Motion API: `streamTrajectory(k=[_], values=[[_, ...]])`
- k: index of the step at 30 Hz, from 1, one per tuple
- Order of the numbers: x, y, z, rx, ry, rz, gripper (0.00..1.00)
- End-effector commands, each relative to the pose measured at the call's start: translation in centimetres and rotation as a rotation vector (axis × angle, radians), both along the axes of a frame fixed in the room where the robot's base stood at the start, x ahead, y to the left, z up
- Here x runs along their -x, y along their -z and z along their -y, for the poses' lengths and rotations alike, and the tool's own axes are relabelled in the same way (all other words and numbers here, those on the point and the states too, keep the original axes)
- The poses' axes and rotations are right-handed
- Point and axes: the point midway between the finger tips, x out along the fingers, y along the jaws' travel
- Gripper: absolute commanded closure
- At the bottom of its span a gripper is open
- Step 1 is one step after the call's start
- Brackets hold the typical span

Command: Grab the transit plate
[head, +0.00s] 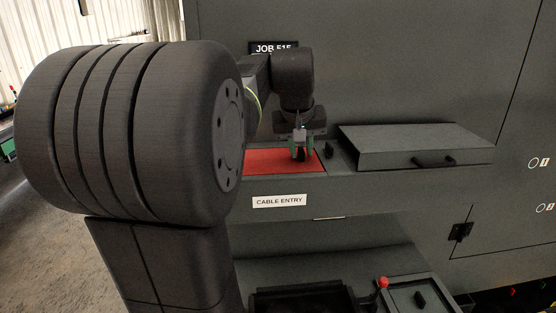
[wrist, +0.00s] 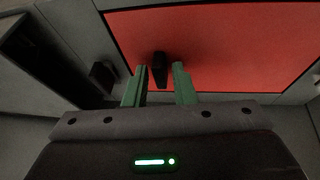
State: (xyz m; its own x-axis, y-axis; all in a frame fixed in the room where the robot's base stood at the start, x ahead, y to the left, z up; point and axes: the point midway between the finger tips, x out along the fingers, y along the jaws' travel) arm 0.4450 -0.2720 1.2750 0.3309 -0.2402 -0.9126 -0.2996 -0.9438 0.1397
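The red plate (head: 262,163), which I take to be the transit plate, lies flat in the grey surface above the "CABLE ENTRY" label; it also fills the upper part of the wrist view (wrist: 235,45). A black upright grip (wrist: 159,66) stands on it near its edge, and shows in the head view (head: 300,156). My gripper (head: 303,147) is over the plate's right part. In the wrist view its green fingers (wrist: 160,80) are apart, one on each side of the black grip, with gaps visible. Whether the tips reach down beside it is unclear.
A grey raised box with a black handle (head: 415,148) stands right of the plate. A small black knob (head: 328,151) sits between them, close to my gripper; the wrist view shows it too (wrist: 103,76). Below are a dark opening and a red-tipped lever (head: 383,283).

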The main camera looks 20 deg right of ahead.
Motion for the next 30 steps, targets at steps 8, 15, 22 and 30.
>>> streamTrajectory(k=[8,15,22,30], values=[[0.0,-0.1,0.0,0.000,0.000,0.001,1.00],[0.0,-0.2,0.0,0.000,0.000,0.001,1.00],[-0.1,-2.8,0.0,0.002,0.000,0.004,1.00],[-0.1,-8.0,0.0,0.002,0.000,0.004,1.00]])
